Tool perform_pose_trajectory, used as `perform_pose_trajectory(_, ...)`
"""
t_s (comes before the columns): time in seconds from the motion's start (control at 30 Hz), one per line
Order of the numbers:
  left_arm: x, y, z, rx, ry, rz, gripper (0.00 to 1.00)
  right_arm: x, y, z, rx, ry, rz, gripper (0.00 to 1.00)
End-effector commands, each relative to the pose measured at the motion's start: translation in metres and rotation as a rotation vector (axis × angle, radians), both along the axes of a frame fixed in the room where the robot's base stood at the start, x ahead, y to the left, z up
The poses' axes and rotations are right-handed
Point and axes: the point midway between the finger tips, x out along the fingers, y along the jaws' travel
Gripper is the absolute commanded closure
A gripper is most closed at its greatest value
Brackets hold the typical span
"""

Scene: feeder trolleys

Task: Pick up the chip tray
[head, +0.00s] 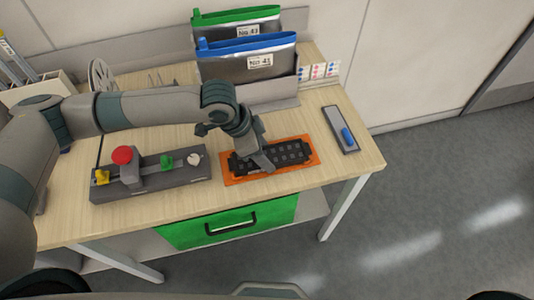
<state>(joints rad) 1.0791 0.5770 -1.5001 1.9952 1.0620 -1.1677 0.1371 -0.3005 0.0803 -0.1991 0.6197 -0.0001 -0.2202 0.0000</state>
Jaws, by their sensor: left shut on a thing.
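The chip tray (288,153) is a black tray with rows of small pockets. It lies over an orange mat (235,180) at the front of the wooden table. My left gripper (260,162) reaches down onto the tray from above and is shut on it near its left half. The fingers and wrist hide part of the tray. I cannot tell whether the tray touches the mat or is slightly raised. My right gripper is not in view.
A grey control box (150,178) with a red button stands left of the mat. A grey holder with a blue piece (347,137) lies to the right. Two labelled pouches (248,66) stand in a rack behind. A green drawer (230,222) is below the tabletop (340,168).

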Motion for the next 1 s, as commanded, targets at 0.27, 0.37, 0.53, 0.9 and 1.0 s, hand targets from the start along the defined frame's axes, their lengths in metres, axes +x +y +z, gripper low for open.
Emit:
perform_pose_trajectory(0.27, 0.001, -0.001, 0.017, -0.003, -0.004, -0.001, 0.72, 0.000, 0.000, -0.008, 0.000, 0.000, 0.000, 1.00)
perform_pose_trajectory(0.37, 0.001, -0.001, 0.032, -0.003, -0.004, -0.001, 0.72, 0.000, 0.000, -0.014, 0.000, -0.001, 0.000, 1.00)
perform_pose_trajectory(0.53, 0.007, -0.024, 0.052, -0.004, -0.004, -0.004, 0.72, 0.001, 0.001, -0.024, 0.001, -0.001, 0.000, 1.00)
perform_pose_trajectory(0.9, 0.024, -0.090, 0.093, -0.003, -0.003, -0.002, 0.72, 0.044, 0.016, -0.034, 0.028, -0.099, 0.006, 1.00)
perform_pose_trajectory(1.0, 0.028, -0.101, 0.101, -0.001, -0.002, -0.001, 0.72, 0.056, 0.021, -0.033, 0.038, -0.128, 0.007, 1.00)
